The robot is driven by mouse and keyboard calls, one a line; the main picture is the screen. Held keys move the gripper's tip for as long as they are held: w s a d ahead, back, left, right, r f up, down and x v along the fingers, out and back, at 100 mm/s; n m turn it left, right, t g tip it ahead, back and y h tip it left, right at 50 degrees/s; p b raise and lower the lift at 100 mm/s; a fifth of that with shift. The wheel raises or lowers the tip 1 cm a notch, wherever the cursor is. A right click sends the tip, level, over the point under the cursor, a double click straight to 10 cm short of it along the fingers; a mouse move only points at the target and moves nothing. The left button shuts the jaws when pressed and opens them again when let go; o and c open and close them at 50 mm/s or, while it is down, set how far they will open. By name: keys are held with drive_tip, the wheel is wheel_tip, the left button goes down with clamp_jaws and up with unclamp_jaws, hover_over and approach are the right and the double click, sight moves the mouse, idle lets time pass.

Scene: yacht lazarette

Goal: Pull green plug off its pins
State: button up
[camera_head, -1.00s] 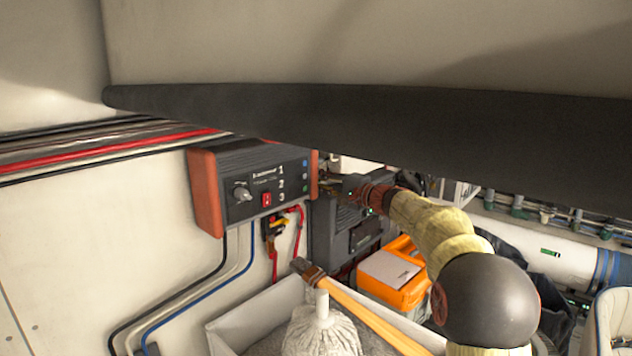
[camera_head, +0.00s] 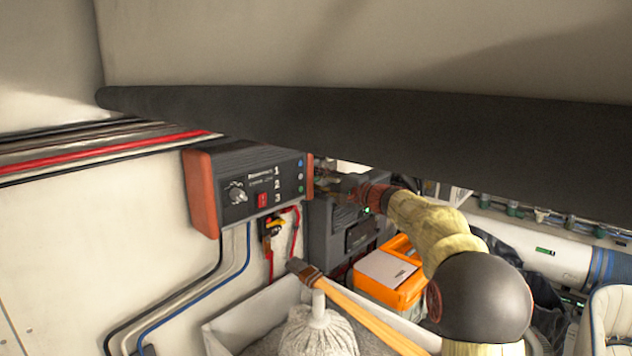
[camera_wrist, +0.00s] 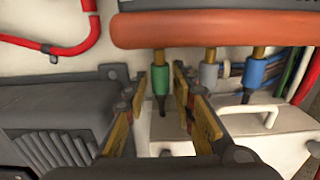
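The green plug (camera_wrist: 161,81) hangs on a brass pin under the orange-brown end (camera_wrist: 215,29) of a dark control box in the wrist view. A dark cable leaves its lower end. My gripper (camera_wrist: 160,78) is open, with one finger to the left and one to the right of the plug in the picture. Narrow gaps show beside the plug; I cannot tell how deep it sits between the fingers. In the head view my gripper (camera_head: 340,184) is just right of the control box (camera_head: 262,184); the plug cannot be made out there.
A grey plug (camera_wrist: 208,76) and a blue plug (camera_wrist: 250,73) hang close to the right of my right finger. A dark ribbed unit (camera_wrist: 60,125) is at left.

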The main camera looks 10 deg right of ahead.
drive_tip(key=b+v, duration=0.5)
drive_tip(key=v, duration=0.3)
idle(0.5)
